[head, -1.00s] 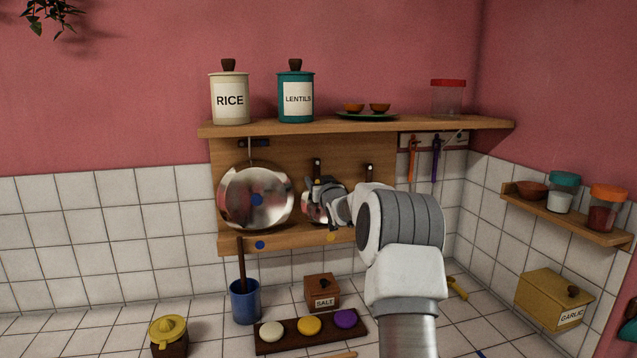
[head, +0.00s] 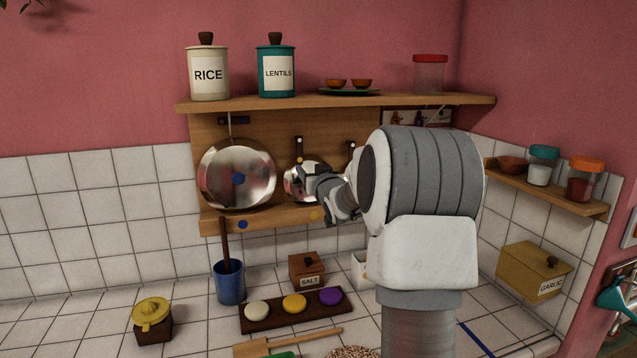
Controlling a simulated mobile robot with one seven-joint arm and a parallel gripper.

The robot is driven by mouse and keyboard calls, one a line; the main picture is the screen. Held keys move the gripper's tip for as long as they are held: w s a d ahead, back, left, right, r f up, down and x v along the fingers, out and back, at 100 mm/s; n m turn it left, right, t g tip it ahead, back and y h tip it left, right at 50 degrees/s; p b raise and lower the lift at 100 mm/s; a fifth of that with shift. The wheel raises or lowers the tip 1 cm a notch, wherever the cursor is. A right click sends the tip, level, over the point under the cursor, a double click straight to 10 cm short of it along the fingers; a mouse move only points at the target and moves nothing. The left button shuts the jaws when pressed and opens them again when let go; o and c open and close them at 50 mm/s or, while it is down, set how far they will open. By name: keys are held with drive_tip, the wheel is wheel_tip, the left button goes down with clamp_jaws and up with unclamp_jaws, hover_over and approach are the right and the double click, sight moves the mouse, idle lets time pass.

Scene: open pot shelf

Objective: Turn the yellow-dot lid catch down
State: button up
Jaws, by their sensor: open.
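A shiny round lid or pan (head: 299,181) hangs in the middle of the wooden back panel. A dark upright piece (head: 299,149) stands above it. I cannot tell whether that piece is the catch or a handle. A yellow dot (head: 316,216) shows on the shelf's front strip below it. My gripper (head: 309,188) is open in front of the round metal, pointing left, and covers its right side. I cannot tell whether it touches anything.
A second dark upright piece (head: 351,147) is partly behind my arm. The upper shelf (head: 300,101) bears the rice jar (head: 208,75) and lentils jar (head: 276,72). Below stand a blue pot (head: 230,283), salt box (head: 307,271) and dark tray (head: 262,322) with three coloured discs.

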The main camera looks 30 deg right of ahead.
drive_tip(key=v, duration=0.6)
drive_tip(key=shift+s+b, duration=0.2)
drive_tip(key=shift+b, duration=0.15)
